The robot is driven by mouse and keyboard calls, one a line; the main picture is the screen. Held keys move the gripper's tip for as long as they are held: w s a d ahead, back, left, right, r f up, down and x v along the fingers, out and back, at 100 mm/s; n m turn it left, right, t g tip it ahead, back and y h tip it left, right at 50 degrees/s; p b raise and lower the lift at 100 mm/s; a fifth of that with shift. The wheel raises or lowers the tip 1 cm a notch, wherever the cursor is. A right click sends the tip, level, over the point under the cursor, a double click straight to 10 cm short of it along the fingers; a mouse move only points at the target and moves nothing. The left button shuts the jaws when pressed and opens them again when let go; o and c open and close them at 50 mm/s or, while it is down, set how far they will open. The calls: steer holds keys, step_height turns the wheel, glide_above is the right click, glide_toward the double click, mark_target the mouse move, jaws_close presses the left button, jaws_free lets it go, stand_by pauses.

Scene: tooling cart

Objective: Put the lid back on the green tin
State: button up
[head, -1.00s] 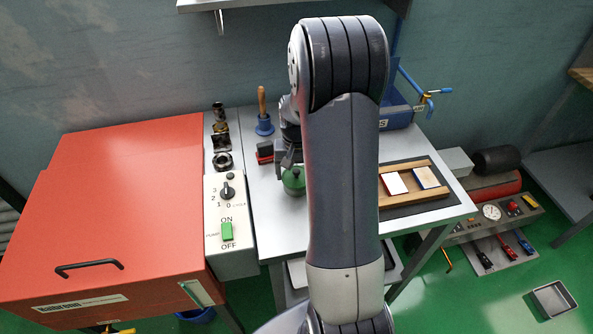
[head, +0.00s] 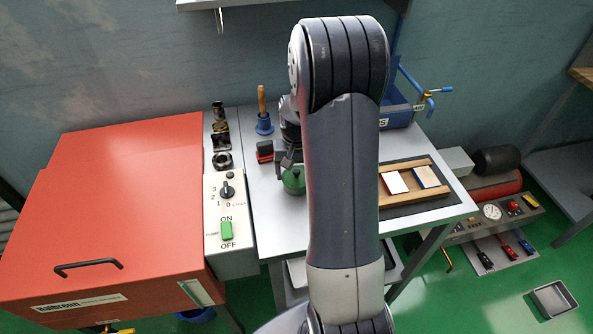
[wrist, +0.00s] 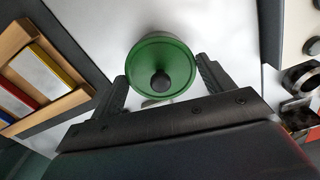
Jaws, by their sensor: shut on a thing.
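The green lid (wrist: 163,60) with its round black knob (wrist: 160,82) fills the middle of the wrist view. My gripper (wrist: 162,84) is shut on the lid, with one dark finger on each side of it. In the head view the green tin (head: 294,185) stands on the light grey worktop, left of my arm, with my gripper (head: 290,163) directly at its top. The lid and tin overlap in both views. I cannot tell whether the lid is seated on the tin or held just above it.
A red and black stamp block (head: 265,152) and a blue-based wooden-handled tool (head: 263,112) stand behind the tin. A wooden tray (head: 408,168) with two plates lies to the right. A switch panel (head: 230,215) and large red cabinet (head: 120,210) are left.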

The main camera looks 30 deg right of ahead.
steer(key=o, duration=1)
steer(key=shift+r, duration=0.1)
steer(key=shift+r+p, duration=2.5)
steer(key=shift+r, duration=0.95)
steer(key=shift+c, duration=0.6)
jaws_close()
steer(key=shift+f, duration=0.15)
